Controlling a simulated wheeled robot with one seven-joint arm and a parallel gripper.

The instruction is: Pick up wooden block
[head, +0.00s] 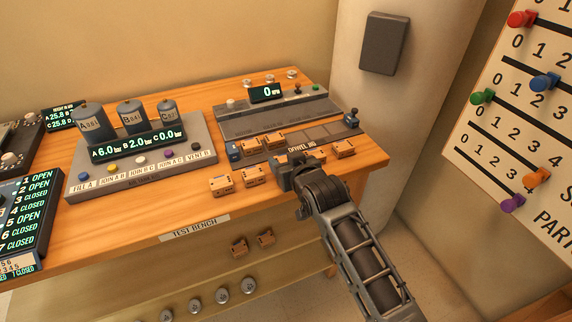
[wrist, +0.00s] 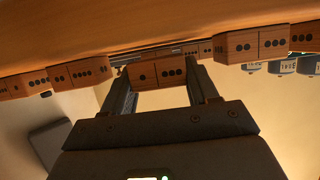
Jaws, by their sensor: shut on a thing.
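Several small wooden blocks with dark dots are in view. My gripper (head: 293,165) is low at the front right of the test bench, by the dowel jig (head: 312,131). In the wrist view its two fingers (wrist: 160,82) are shut on one wooden block (wrist: 162,73), which has dots on two halves. Other wooden blocks are on the bench at the left (head: 221,186) (head: 252,176), on the jig (head: 254,145) (head: 273,140), and right of my gripper (head: 344,149). In the head view my gripper hides most of the held block; I cannot tell whether it touches the bench.
A grey panel with three cylinders (head: 132,118) stands left of the blocks. A grey device with a lit display (head: 266,93) is behind the jig. A white pillar (head: 375,100) stands behind right.

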